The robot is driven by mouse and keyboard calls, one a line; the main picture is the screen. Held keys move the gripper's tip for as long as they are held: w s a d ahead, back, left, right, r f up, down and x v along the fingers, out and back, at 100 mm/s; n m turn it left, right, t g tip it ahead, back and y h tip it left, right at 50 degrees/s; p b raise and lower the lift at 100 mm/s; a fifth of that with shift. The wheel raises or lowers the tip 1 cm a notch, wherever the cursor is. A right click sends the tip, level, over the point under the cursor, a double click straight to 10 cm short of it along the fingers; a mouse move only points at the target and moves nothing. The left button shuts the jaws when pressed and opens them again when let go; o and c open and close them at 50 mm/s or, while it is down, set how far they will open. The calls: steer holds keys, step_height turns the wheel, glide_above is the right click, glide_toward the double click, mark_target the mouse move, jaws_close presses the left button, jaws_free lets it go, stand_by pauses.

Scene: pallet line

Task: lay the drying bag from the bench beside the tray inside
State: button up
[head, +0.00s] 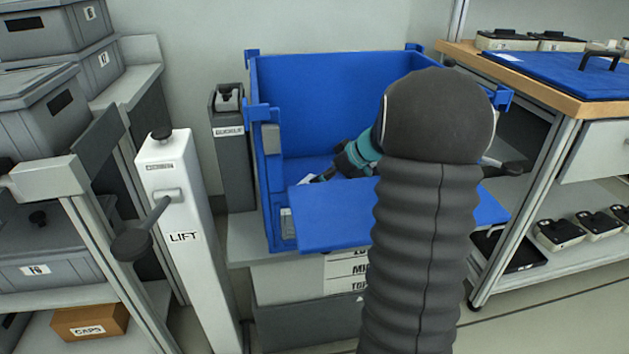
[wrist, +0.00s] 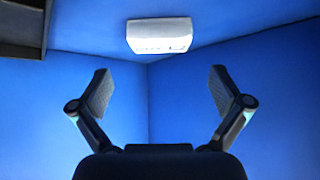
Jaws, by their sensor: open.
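A white, pillow-shaped item with small dark print, which looks like the drying bag (wrist: 160,35), lies on a blue surface inside the blue crate near a corner. My gripper (wrist: 160,90) is open in the wrist view, its two fingers apart with nothing between them. The bag is beyond the fingertips, apart from them. In the head view my gripper (head: 319,178) reaches low into the blue crate (head: 310,85), and my arm hides part of the crate. A dark grey, edged thing, possibly the tray (wrist: 22,28), shows at the upper left of the wrist view.
The crate's blue front flap (head: 330,215) is folded down. A white lift post (head: 178,205) with a lever stands left of it. A wooden-topped bench (head: 540,95) with a blue lid (head: 570,72) stands right. Grey bins (head: 45,110) fill the left rack.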

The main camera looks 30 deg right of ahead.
steer(key=shift+v, duration=2.4)
